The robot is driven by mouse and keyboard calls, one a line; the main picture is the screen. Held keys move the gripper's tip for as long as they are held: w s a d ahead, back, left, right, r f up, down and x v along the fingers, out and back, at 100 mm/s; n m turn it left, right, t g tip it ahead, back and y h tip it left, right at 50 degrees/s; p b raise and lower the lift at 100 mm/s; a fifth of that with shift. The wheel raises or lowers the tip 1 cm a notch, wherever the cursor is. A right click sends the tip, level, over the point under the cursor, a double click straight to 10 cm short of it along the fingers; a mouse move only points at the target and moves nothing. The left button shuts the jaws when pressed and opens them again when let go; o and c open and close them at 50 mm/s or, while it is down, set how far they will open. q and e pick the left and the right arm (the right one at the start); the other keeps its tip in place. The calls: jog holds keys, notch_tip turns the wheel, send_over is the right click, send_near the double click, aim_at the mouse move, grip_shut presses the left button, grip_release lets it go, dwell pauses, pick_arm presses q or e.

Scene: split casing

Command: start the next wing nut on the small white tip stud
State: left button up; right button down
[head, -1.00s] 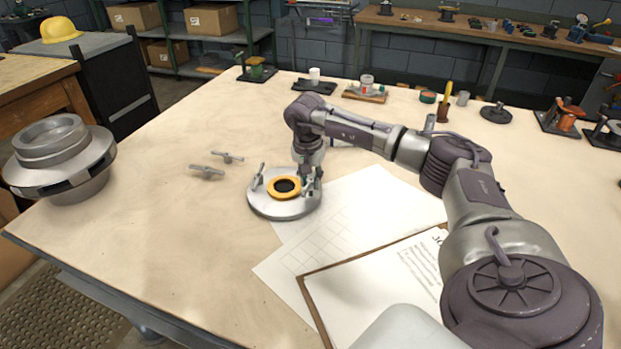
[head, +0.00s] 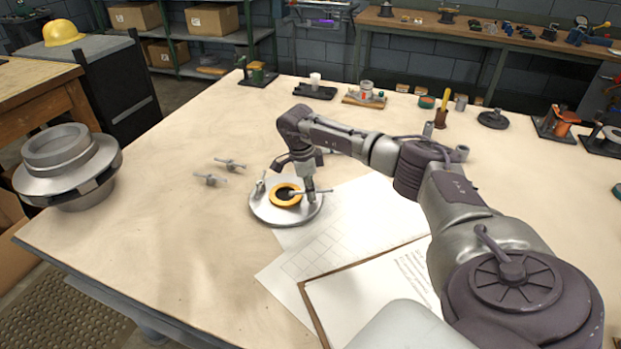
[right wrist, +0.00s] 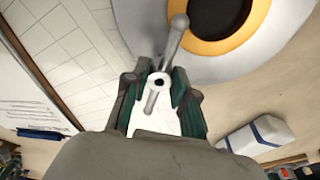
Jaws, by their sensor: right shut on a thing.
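My right gripper (head: 312,196) points down at the right rim of the round grey casing plate (head: 268,212). It is shut on a grey wing nut (right wrist: 174,42), gripped at its hub. One wing of that nut reaches over the plate in the right wrist view. A pale ring with a dark centre shows at the hub. The small white tip stud cannot be made out, and I cannot tell whether the nut touches it. Another wing nut (head: 260,187) stands at the plate's left side. Two more wing nuts, one farther (head: 230,164) and one nearer (head: 211,180), lie on the table.
An orange ring (head: 285,203) surrounds the plate's dark opening. Paper sheets (head: 300,262) and a clipboard (head: 375,285) lie in front and to the right. A large grey flanged part (head: 68,165) stands at the left. The table's left front is clear.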

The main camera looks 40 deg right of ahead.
jog(key=shift+m, duration=0.6)
jog(key=c, duration=0.9)
grip_release()
jog(key=shift+o, duration=0.2)
notch_tip(320, 180, up, 5)
jog(key=p, duration=0.3)
jog(key=shift+r+p, duration=0.15)
jog(key=shift+p, duration=0.25)
